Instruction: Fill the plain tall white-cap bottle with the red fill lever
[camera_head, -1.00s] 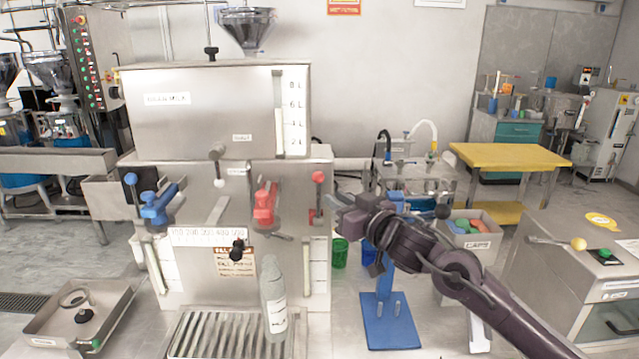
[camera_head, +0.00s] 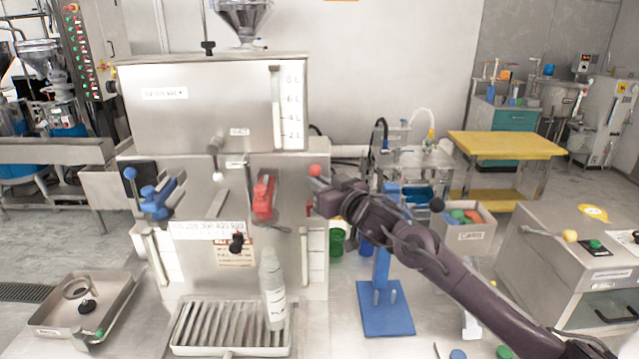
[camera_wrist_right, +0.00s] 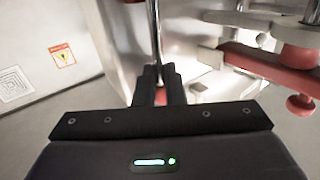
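The plain tall bottle (camera_head: 273,290) is pale and translucent with a white label. It stands on the right part of the slotted drip tray (camera_head: 184,340), below the red tap (camera_head: 264,197). The red fill lever (camera_head: 315,170) has a round red knob on the right of the machine front. My right gripper (camera_head: 318,196) is at this lever, just below the knob. In the right wrist view, its two dark fingers (camera_wrist_right: 156,82) are close together around a thin metal rod (camera_wrist_right: 156,40). They look shut on it. My left gripper is out of view.
A blue tap with a blue lever (camera_head: 155,197) is on the machine's left. A blue stand (camera_head: 386,308), a green cup (camera_head: 337,242) and a caps bin (camera_head: 467,236) are to the right. A metal tray (camera_head: 85,305) lies at the left.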

